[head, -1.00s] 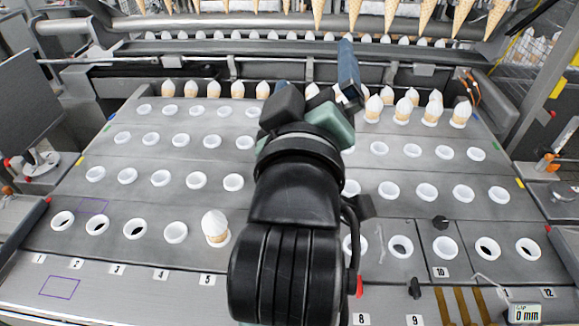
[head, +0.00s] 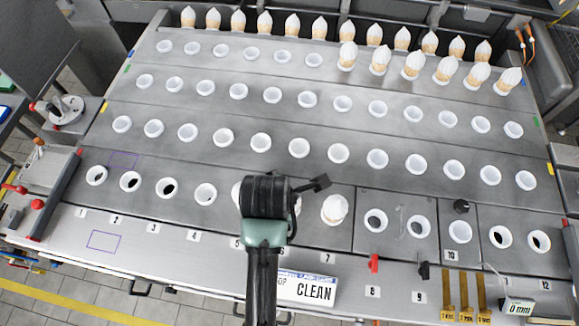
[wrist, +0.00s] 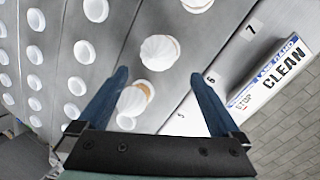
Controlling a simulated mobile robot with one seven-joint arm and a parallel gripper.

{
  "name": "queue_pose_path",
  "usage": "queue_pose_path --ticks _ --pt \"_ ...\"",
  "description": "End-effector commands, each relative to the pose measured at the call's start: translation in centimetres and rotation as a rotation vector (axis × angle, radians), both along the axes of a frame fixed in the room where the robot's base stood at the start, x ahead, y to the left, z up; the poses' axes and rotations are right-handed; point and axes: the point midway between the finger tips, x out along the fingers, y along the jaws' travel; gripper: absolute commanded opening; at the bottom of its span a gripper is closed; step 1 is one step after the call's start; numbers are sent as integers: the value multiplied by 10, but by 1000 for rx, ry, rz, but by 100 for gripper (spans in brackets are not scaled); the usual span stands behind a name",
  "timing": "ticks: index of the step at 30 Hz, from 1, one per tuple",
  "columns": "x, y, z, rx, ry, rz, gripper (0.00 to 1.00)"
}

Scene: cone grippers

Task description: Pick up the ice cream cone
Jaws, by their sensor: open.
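My gripper (wrist: 160,76) is open, with two blue fingers spread wide and nothing held. In the wrist view, one white-topped cone (wrist: 132,101) with a brown side stands between the fingers, and a second (wrist: 160,51) lies just past the fingertips. In the head view, my wrist covers part of the front row, and the fingers are hidden. A cone (head: 335,209) stands just right of it in a white holder above label 7. White edges show on both sides of the wrist, too covered to identify.
The grey table holds rows of empty white holders (head: 260,142). Several cones (head: 346,56) stand along the back. A CLEAN sign (head: 308,287) lies at the front edge and also shows in the wrist view (wrist: 268,75). Dark and red knobs (head: 374,263) are front right.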

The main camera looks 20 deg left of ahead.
Motion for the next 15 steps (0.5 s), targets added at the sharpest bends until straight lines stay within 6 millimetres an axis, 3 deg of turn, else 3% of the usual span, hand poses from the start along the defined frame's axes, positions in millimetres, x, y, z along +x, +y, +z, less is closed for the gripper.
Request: queue_pose_path --ticks 15 --pt "19 -3 -39 2 -1 -3 100"
